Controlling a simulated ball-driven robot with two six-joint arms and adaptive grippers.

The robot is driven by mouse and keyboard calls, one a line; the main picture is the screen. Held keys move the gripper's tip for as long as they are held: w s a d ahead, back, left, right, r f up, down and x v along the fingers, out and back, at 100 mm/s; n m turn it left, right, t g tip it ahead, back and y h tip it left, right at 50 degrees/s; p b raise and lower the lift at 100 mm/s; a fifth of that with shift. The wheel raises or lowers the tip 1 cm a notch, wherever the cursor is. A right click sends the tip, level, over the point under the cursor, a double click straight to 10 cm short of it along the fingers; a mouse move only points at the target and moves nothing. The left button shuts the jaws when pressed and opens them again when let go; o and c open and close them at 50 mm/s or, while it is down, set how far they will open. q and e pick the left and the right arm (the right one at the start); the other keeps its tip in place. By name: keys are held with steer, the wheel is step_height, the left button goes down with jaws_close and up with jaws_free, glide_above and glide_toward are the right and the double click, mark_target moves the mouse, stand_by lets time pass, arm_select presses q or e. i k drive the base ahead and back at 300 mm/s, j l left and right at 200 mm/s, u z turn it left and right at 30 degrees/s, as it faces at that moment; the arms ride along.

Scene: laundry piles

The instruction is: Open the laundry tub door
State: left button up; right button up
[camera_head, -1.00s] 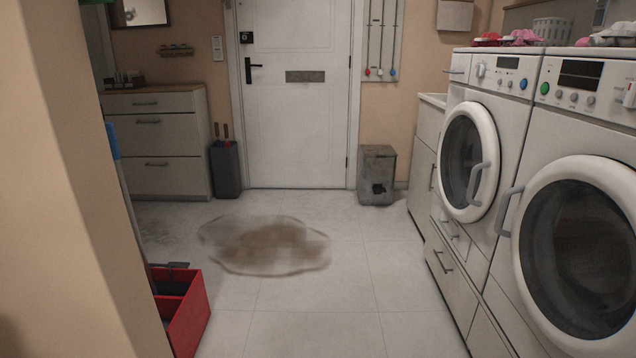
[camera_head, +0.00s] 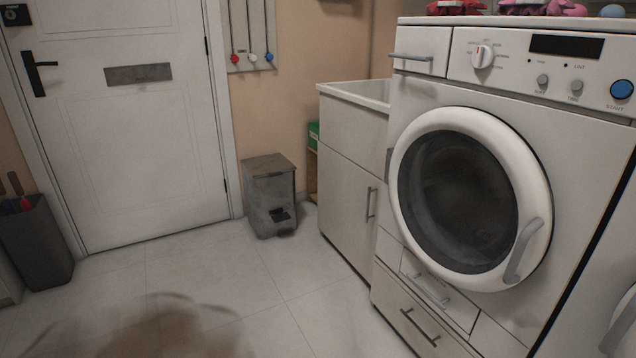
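The laundry tub (camera_head: 352,93) is a white basin on a cabinet, standing between the back wall and the nearest washing machine. Its cabinet door (camera_head: 343,205) is a pale panel with a vertical dark metal handle (camera_head: 371,204) near its right edge. The door looks shut. The cabinet's right side is hidden behind the machine. Neither of my grippers shows in this view.
A washing machine (camera_head: 600,200) with a round door stands right of the tub, with drawers below. A grey bin (camera_head: 269,198) stands left of it by the white room door (camera_head: 120,130). A brown stain (camera_head: 160,335) lies on the floor. The tiles before the tub are clear.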

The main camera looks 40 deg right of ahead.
mark_target(348, 195)
steer(key=i+z, duration=0.2)
steer(key=i, duration=0.35)
steer(key=i+j+z, duration=0.2)
steer(key=i, duration=0.3)
steer(key=i+j+z, duration=0.2)
steer(key=i, duration=0.35)
